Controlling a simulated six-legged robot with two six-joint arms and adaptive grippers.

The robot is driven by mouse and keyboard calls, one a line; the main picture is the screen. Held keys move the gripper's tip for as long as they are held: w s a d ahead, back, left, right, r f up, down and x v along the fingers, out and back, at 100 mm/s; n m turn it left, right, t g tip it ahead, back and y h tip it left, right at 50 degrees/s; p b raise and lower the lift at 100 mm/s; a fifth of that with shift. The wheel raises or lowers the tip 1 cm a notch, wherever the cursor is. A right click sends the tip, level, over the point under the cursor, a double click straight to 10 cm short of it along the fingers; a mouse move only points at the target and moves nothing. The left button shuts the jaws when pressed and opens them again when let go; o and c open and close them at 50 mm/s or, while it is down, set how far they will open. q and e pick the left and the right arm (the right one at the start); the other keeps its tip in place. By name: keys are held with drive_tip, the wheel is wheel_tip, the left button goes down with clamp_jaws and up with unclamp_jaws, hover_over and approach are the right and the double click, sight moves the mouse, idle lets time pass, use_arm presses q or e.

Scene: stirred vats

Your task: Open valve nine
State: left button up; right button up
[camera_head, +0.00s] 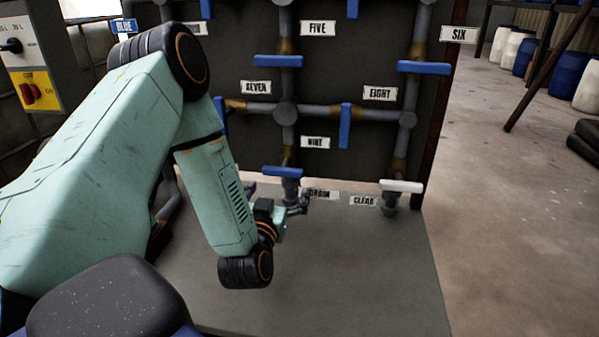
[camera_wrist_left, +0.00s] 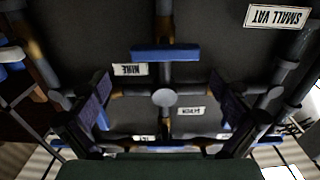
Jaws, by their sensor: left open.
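The label NINE (camera_head: 316,142) is on the dark pipe board. Just below it, a blue bar handle (camera_head: 283,171) lies level across a vertical pipe. In the left wrist view, which is upside down, the same blue handle (camera_wrist_left: 165,54) and the NINE label (camera_wrist_left: 129,69) show ahead. My left gripper (camera_head: 292,203) is low in front of the board, just below the handle in the picture. In the wrist view its fingers (camera_wrist_left: 160,88) are spread wide with nothing between them. The handle looks apart from both fingers. My right gripper is out of view.
Other blue handles, such as the one by EIGHT (camera_head: 345,126) and the one under SIX (camera_head: 424,68), are close by. A white handle (camera_head: 401,186) stands by CLEAR. A grey ledge (camera_head: 350,270) lies below the board. Open floor (camera_head: 510,200) is at right.

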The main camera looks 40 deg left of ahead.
sight(282, 174)
use_arm(q)
drive_tip(key=shift+w+a+f, duration=0.1)
drive_tip(key=shift+w+a, duration=0.25)
drive_tip(key=shift+a, duration=0.25)
drive_tip(key=shift+w+a, duration=0.3)
drive_tip(key=shift+a, duration=0.25)
drive_tip(key=x, duration=0.2)
drive_tip(key=b+x, duration=0.1)
drive_tip(key=x, duration=0.1)
drive_tip(key=shift+w+d, duration=0.25)
drive_tip(key=shift+w, duration=0.15)
drive_tip(key=shift+w+a, duration=0.2)
drive_tip(key=shift+a, duration=0.25)
drive_tip(key=shift+w+d, duration=0.2)
drive_tip(key=shift+d, duration=0.05)
drive_tip(key=shift+s+a, duration=0.1)
drive_tip(key=shift+a, duration=0.05)
drive_tip(key=c, duration=0.8)
